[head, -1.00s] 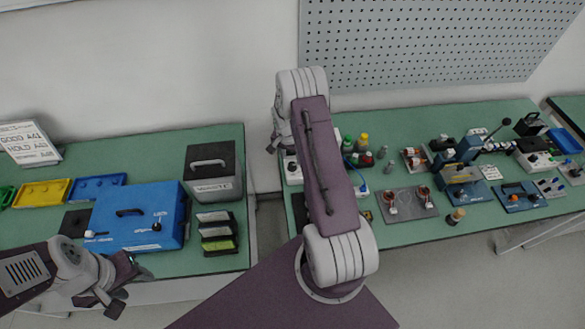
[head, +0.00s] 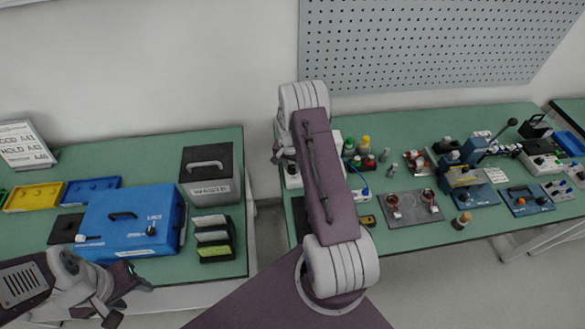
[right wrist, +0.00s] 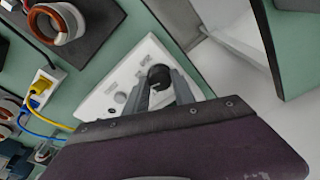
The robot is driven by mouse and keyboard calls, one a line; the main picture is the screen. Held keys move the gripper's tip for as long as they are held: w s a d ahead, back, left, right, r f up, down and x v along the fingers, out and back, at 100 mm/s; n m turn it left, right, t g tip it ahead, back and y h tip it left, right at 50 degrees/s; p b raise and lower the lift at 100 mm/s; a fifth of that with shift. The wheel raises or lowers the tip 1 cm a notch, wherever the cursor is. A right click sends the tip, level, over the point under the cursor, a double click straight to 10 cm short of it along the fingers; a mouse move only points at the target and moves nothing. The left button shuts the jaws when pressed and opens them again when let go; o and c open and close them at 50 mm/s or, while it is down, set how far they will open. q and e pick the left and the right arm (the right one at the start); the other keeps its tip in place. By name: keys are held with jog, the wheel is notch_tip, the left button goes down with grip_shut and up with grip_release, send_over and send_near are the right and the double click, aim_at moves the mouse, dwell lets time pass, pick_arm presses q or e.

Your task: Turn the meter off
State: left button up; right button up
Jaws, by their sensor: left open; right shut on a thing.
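The meter (right wrist: 119,97) is a white panel with small printed marks and a round black knob (right wrist: 159,75), seen in the right wrist view. My right gripper (right wrist: 162,84) has its two grey fingers on either side of this knob and is shut on it. In the head view the white casing (head: 292,180) shows partly beside my right arm, which hides most of it and the right gripper's fingertips. My left gripper (head: 127,297) is open and empty, low at the left, in front of the left table's front edge.
A copper-wound ring (right wrist: 58,22) on a dark block and a yellow plug (right wrist: 39,88) with wires lie near the meter. A gap separates the two green tables.

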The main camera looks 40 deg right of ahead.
jog(key=shift+s+r+n+p, duration=0.15)
jog(key=shift+n+p, duration=0.1)
jog(key=shift+n, duration=0.25)
jog(key=shift+w+r+n+p, duration=0.1)
jog(key=shift+n+p, duration=0.1)
jog(key=shift+n, duration=0.3)
jog(key=n, duration=0.3)
jog(key=shift+f+t+y+p, duration=0.2)
jog(key=shift+t+y+p, duration=0.1)
jog(key=shift+y+p, duration=0.1)
jog(key=shift+d+f+n, duration=0.1)
jog(key=shift+n, duration=0.7)
jog(key=shift+f+n+b, duration=0.15)
jog(key=shift+n+b, duration=0.35)
jog(key=shift+n, duration=0.3)
jog(key=n+b, duration=0.2)
jog(key=n, duration=0.1)
jog(key=shift+f+y, duration=0.1)
jog(key=shift+y, duration=0.3)
jog(key=shift+n, duration=0.4)
jog(key=shift+r, duration=0.3)
jog(key=o, duration=0.8)
jog(key=shift+o, duration=1)
jog(key=shift+a, duration=0.2)
